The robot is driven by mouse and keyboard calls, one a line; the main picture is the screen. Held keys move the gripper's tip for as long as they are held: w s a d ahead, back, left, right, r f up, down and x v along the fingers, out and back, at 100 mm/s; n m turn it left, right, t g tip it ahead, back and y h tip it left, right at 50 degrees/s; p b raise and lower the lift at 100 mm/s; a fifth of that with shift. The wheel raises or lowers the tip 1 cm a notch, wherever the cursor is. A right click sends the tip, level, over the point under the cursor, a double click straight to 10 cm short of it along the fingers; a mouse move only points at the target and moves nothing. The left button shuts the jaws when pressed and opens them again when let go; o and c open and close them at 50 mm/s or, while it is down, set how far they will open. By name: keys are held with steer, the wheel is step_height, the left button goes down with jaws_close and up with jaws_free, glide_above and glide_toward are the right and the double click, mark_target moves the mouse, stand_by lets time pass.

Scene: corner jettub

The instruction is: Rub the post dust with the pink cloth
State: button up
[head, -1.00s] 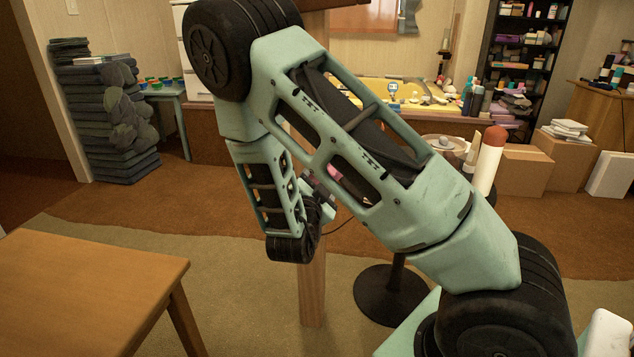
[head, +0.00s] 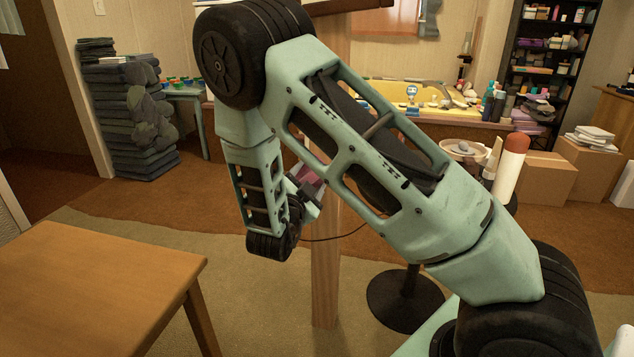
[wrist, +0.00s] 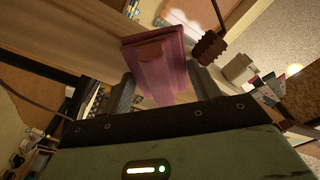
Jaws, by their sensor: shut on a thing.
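The pink cloth (wrist: 158,65) is a folded block between the two fingers of my gripper (wrist: 162,82) in the wrist view. My gripper (head: 305,192) is shut on it. In the head view a bit of the cloth (head: 308,178) shows pink beside the post, partly behind my arm. The wooden post (head: 325,275) stands upright, its middle partly covered by my gripper and arm. The cloth is close to the post, but I cannot tell whether they touch. I cannot make out any dust on the post.
A wooden table (head: 95,290) stands at the front left. A round black stand base (head: 405,300) is on the floor right of the post. A yellow tub (head: 440,97), cardboard boxes (head: 548,178) and stacked dark towels (head: 125,120) are at the back. Carpet between table and post is clear.

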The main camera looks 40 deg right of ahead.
steer(key=shift+w+a, duration=0.2)
steer(key=shift+w, duration=0.05)
steer(key=v, duration=0.6)
steer(key=shift+s+d+r, duration=0.15)
steer(key=shift+s+r, duration=0.1)
steer(key=shift+r, duration=0.05)
stand_by(0.3)
steer(key=v, duration=0.3)
steer(key=shift+s+r, duration=0.1)
steer(key=shift+d, duration=0.1)
stand_by(0.7)
